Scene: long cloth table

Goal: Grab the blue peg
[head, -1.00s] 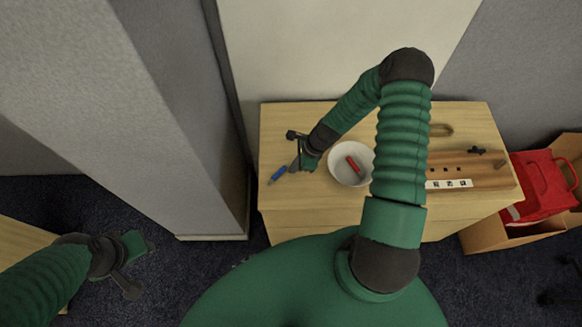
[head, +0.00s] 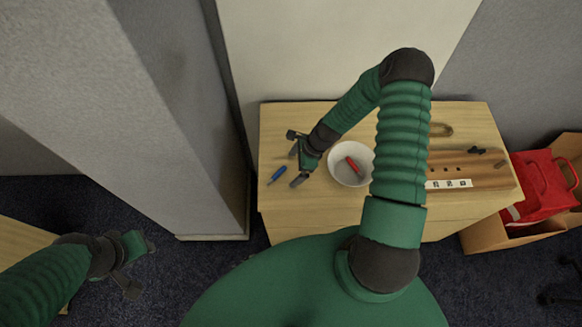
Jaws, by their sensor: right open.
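The blue peg (head: 278,174) lies on the left part of the wooden table, tilted slightly, with a small dark tip at its lower left end. My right gripper (head: 295,168) is open and empty just to the right of the peg, with its fingers apart and pointing left. It does not appear to touch the peg. My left gripper (head: 139,262) hangs low at the far left, away from the table; its fingers look spread but are dark and hard to read.
A white bowl (head: 338,176) holding a red peg (head: 353,166) stands right of my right gripper. A wooden board (head: 485,178) with holes and white labels lies at the right of the table (head: 300,211). A red bag (head: 540,188) sits in a cardboard box beyond the table's right edge.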

